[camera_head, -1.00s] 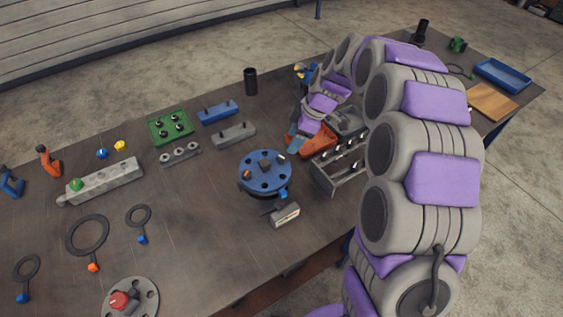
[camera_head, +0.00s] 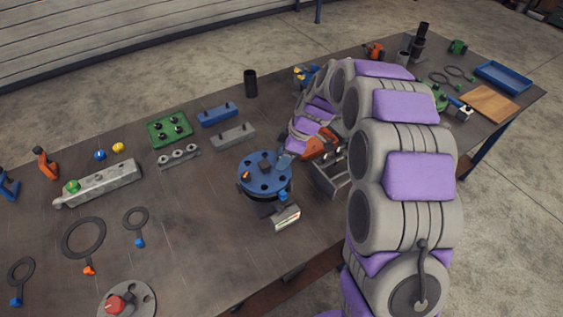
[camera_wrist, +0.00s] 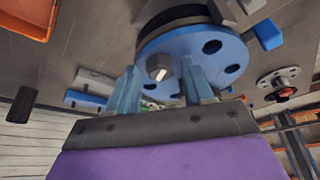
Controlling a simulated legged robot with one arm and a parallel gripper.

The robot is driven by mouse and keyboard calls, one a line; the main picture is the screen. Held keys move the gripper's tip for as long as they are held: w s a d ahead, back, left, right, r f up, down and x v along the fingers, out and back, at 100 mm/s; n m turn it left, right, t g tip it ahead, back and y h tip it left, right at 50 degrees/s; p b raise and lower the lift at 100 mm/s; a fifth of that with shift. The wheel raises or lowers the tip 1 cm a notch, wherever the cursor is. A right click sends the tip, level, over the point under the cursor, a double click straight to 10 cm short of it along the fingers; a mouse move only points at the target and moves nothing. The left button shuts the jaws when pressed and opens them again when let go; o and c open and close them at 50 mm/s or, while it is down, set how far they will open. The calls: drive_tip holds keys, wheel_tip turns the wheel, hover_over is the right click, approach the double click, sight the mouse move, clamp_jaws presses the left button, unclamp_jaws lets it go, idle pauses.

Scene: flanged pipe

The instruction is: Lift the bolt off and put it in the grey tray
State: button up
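The blue round flange (camera_head: 256,184) stands on the table and shows close up in the wrist view (camera_wrist: 206,72). A grey bolt head (camera_wrist: 158,67) sits at the flange, with open holes beside it. My gripper (camera_wrist: 160,82) is open, with one blue finger on each side of the bolt and visible gaps between them. The grey tray (camera_head: 324,182) stands just right of the flange, partly hidden by my arm.
An orange bin (camera_head: 318,146) is behind the grey tray. Grey and blue blocks (camera_head: 218,114) and a green block (camera_head: 169,129) lie behind the flange. A labelled box (camera_head: 286,218) is in front of it.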

clamp_jaws()
idle(0.3)
wheel_tip(320, 180, up, 10)
drive_tip(key=p, duration=0.2)
idle(0.3)
drive_tip(key=shift+r, duration=0.1)
drive_tip(key=shift+r+p, duration=0.45)
drive_tip(key=shift+r, duration=2)
